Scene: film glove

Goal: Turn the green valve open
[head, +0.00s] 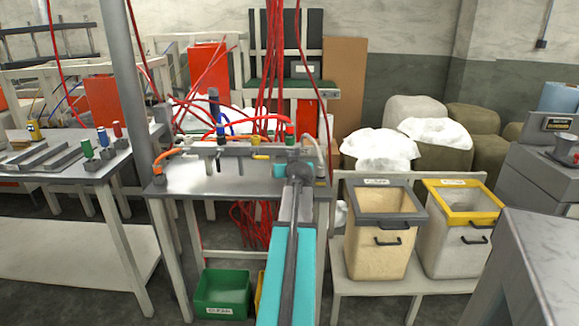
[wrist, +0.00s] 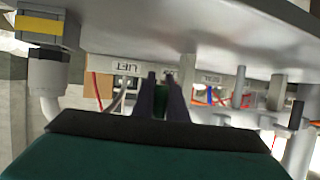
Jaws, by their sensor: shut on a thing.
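In the wrist view, the two dark fingers of my gripper (wrist: 164,82) are closed around a green piece (wrist: 162,98), the valve's handle. Only a sliver of green shows between the fingers, so the handle's angle cannot be told.
A yellow handle (head: 261,157) and a blue handle (head: 222,125) are on the manifold to the left. Red hoses (head: 281,70) hang behind it. A left bench (head: 60,172) and two bins (head: 384,235) flank the middle bench. A green crate (head: 222,292) is below.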

